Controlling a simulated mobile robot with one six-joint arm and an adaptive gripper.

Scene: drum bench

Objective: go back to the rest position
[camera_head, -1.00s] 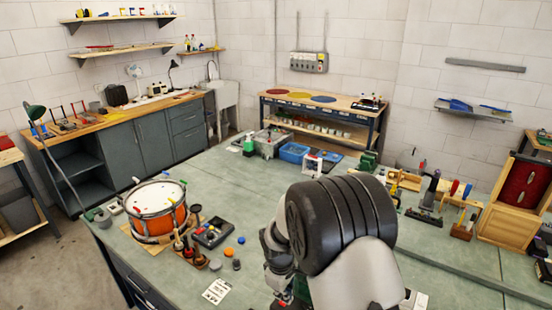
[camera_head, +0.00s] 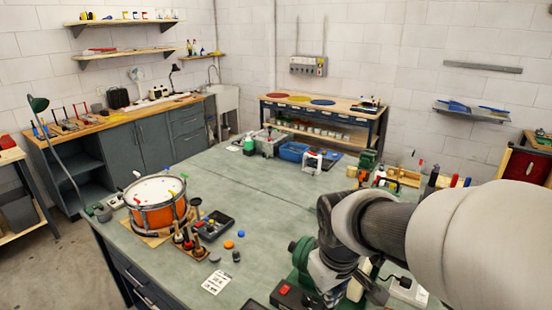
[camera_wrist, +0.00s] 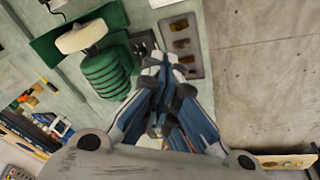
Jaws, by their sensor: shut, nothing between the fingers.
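My gripper shows in the wrist view (camera_wrist: 165,85), with its fingers together and nothing between them. It hangs above the bench near a green ribbed machine (camera_wrist: 105,72) and a grey plate with dark parts (camera_wrist: 185,45). In the head view my arm covers the lower right, and my gripper's fingertips are hidden or too small to make out there. The orange drum (camera_head: 156,208) stands on the green bench top (camera_head: 270,200) at the left, well apart from my arm.
Beside the drum are a dark tray (camera_head: 213,226), screwdrivers in a wooden stand (camera_head: 190,242) and small coloured caps. A green machine (camera_head: 300,258) stands close to my arm. A blue bin (camera_head: 293,151) sits at the back. The bench middle is clear.

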